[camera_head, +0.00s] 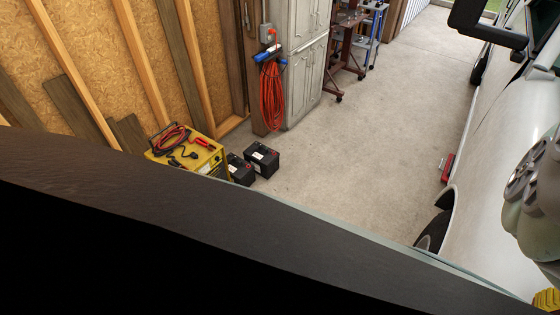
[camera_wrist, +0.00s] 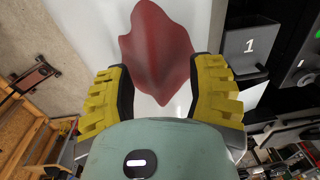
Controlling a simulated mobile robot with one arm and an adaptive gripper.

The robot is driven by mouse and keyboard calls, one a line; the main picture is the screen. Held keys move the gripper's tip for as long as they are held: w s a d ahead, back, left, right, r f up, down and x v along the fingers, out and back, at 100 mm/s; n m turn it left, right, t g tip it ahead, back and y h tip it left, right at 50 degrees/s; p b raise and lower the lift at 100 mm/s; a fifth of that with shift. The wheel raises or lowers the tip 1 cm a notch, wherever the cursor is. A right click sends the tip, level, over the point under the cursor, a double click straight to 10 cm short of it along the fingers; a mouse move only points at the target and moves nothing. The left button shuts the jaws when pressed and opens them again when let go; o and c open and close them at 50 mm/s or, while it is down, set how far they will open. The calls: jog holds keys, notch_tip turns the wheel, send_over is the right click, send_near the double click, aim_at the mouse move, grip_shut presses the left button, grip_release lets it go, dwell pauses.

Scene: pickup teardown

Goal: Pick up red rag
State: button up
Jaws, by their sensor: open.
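The red rag (camera_wrist: 155,45) shows in the wrist view as a crumpled, pointed dark-red cloth against a white surface (camera_wrist: 85,35). My gripper (camera_wrist: 161,72) is open, with one yellow, black-padded finger on each side of the rag's lower part in the picture. Nothing is held between the fingers. I cannot tell how far the fingertips are from the cloth. The rag does not show in the head view, where part of my arm is at the right edge.
A white vehicle (camera_head: 490,190) stands at the right of the head view. A yellow charger (camera_head: 205,158) and black batteries (camera_head: 262,160) sit by the left wall. The concrete floor (camera_head: 370,130) between is largely clear. In the wrist view, a dark box marked 1 (camera_wrist: 248,48) is right of the rag.

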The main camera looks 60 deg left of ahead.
jog(key=shift+a+f, duration=0.15)
jog(key=shift+f, duration=0.15)
jog(key=shift+c, duration=0.2)
grip_shut()
dwell(0.3)
